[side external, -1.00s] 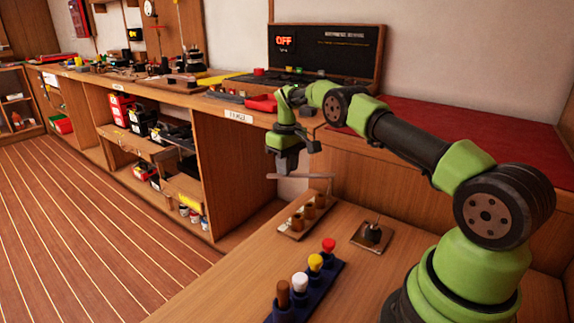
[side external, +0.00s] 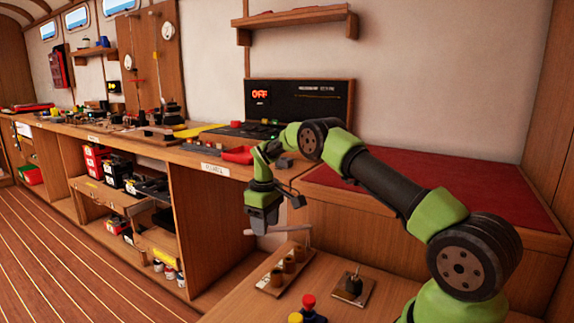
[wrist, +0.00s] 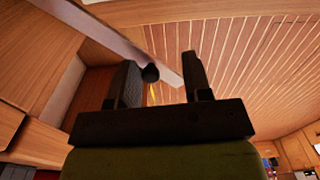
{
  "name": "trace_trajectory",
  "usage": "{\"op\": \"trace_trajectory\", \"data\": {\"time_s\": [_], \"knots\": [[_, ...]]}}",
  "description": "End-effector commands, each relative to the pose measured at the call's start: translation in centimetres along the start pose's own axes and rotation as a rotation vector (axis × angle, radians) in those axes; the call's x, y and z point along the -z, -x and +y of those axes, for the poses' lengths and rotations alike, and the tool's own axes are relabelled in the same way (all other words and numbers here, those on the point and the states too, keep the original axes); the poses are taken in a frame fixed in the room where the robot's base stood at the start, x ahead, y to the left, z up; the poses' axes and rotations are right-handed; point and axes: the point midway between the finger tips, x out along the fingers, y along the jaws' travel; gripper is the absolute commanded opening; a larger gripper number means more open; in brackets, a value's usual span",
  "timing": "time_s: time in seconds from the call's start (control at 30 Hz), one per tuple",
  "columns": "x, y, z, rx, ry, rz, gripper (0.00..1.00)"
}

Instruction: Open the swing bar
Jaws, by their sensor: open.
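The swing bar (side external: 294,230) is a thin pale bar, roughly level, above a wooden block with several brass-coloured cups (side external: 283,270). My gripper (side external: 262,231) points down over the left end of the bar. In the wrist view my gripper (wrist: 165,70) has its two dark fingers apart. The pale bar (wrist: 115,35) runs diagonally beyond the fingers there, and a dark round knob (wrist: 150,72) shows between them, close to the left finger. I cannot tell whether a finger touches the knob or bar. The bar's mount is not clear.
A small plate with a dark fitting (side external: 353,287) sits right of the cup block. A rack with red and yellow knobs (side external: 308,305) stands at the front. A black panel with a red OFF display (side external: 300,105) stands behind on the bench. Open floor (side external: 90,260) lies left.

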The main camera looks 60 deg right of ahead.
Motion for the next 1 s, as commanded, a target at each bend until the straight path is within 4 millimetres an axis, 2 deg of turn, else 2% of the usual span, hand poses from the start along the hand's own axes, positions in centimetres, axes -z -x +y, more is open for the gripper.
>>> {"op": "trace_trajectory", "data": {"time_s": [0.37,0.6,1.0], "knots": [[-3.2,0.1,-2.3,0.001,0.332,-0.001,0.45],[-6.3,0.1,-3.2,-0.002,0.609,-0.001,0.45],[-5.9,8.8,-3.1,-0.007,0.604,0.005,0.45]]}}
